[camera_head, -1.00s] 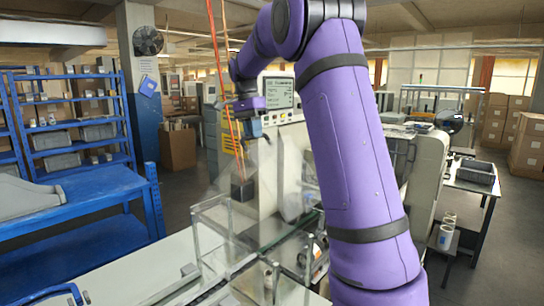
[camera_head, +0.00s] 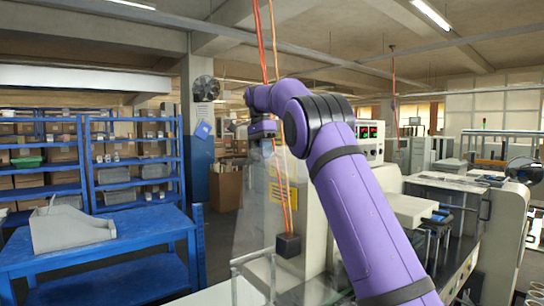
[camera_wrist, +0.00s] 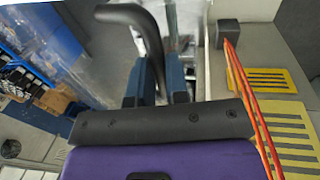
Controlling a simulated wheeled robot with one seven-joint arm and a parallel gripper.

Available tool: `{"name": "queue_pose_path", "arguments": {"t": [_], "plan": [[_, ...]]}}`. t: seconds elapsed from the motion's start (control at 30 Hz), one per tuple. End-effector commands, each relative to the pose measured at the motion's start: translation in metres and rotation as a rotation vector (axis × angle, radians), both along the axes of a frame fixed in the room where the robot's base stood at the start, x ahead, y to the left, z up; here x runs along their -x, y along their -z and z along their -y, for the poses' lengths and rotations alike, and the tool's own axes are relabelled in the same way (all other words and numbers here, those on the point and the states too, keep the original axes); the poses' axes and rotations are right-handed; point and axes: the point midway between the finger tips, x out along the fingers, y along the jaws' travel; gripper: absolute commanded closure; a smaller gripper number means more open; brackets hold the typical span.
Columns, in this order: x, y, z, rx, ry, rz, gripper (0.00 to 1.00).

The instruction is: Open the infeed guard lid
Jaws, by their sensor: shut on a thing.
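The infeed guard lid (camera_head: 252,215) shows in the head view as a faint clear panel standing steeply up in front of the machine; its edges are hard to make out. Its dark curved handle (camera_wrist: 128,14) shows at the top of the wrist view and runs down between the fingers. My gripper (camera_wrist: 157,72) is shut on this handle. In the head view my gripper (camera_head: 262,143) is small, high up beside the panel, and its fingers are hard to see there.
Orange cables (camera_head: 277,110) hang to a dark box (camera_head: 289,245) close beside the lid. The machine cabinet (camera_head: 310,215) with yellow labels (camera_head: 283,195) stands behind. A blue workbench (camera_head: 110,235) with a grey bin (camera_head: 70,228) is at left, with open floor between it and the machine.

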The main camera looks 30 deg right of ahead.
Motion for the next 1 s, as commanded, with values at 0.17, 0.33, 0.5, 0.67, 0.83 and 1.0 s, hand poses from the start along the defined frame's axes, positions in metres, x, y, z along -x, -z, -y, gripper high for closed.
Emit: {"name": "queue_pose_path", "arguments": {"t": [0.17, 0.33, 0.5, 0.67, 0.83, 1.0], "plan": [[-0.018, 0.005, -0.004, -0.005, -0.006, -0.009, 1.0], [-0.027, 0.004, -0.005, -0.005, -0.006, -0.01, 1.0], [-0.032, 0.003, -0.006, -0.005, -0.006, -0.01, 1.0], [-0.034, 0.003, -0.006, -0.006, -0.006, -0.011, 1.0], [-0.034, 0.003, -0.006, -0.006, -0.006, -0.012, 1.0], [-0.034, 0.003, -0.006, -0.005, -0.005, -0.012, 0.83]]}}
